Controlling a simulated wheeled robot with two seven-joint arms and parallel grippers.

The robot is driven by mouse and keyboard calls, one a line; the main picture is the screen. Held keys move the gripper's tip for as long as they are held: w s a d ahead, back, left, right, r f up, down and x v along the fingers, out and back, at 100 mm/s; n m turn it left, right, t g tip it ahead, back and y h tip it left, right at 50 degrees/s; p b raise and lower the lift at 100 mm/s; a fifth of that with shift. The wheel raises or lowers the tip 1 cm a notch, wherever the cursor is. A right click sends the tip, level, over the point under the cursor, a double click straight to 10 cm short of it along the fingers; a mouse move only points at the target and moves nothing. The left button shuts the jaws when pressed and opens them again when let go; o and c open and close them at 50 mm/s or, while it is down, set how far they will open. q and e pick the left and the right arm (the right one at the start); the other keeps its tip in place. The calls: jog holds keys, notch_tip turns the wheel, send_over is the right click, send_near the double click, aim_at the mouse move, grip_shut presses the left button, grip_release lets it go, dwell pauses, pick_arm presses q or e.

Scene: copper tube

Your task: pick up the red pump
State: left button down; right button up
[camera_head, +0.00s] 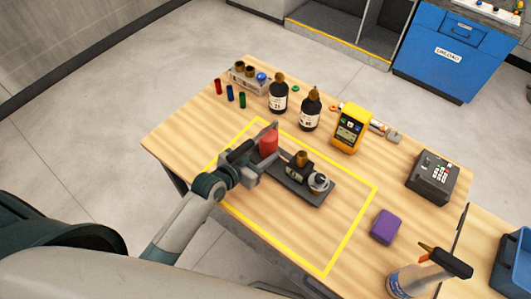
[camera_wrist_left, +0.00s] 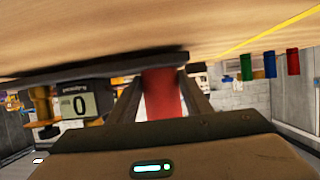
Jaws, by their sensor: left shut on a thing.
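The red pump (camera_head: 268,142) is a red cylinder at the left end of the dark grey base (camera_head: 313,196), inside the yellow outline on the wooden table. My left gripper (camera_head: 266,153) reaches in from the left and is shut on it. In the left wrist view the red pump (camera_wrist_left: 163,93) stands between the two fingers of my left gripper (camera_wrist_left: 162,103). Its lower part is hidden by the gripper in the head view, so I cannot tell whether it touches the base. My right gripper is not in view.
A gauge with a brass top (camera_head: 298,165) and a round silver fitting (camera_head: 318,182) stand on the base. Dark bottles (camera_head: 278,97), a yellow meter (camera_head: 349,128) and small coloured cylinders (camera_head: 230,92) stand behind. A purple block (camera_head: 385,227) lies right; the outlined front area is clear.

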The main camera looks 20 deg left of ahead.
aim_at(262, 146)
pick_arm(q)
notch_tip(262, 146, up, 2)
jog(key=shift+w, duration=0.15)
jog(key=shift+r+b, duration=0.5)
jog(key=shift+r, duration=0.4)
jog(key=s+d+r+b, duration=0.2)
jog(key=s+d+r, duration=0.5)
jog(key=s+d, duration=0.1)
jog(key=shift+d+b, duration=0.25)
jog(key=shift+b, duration=0.15)
jog(key=shift+a, duration=0.1)
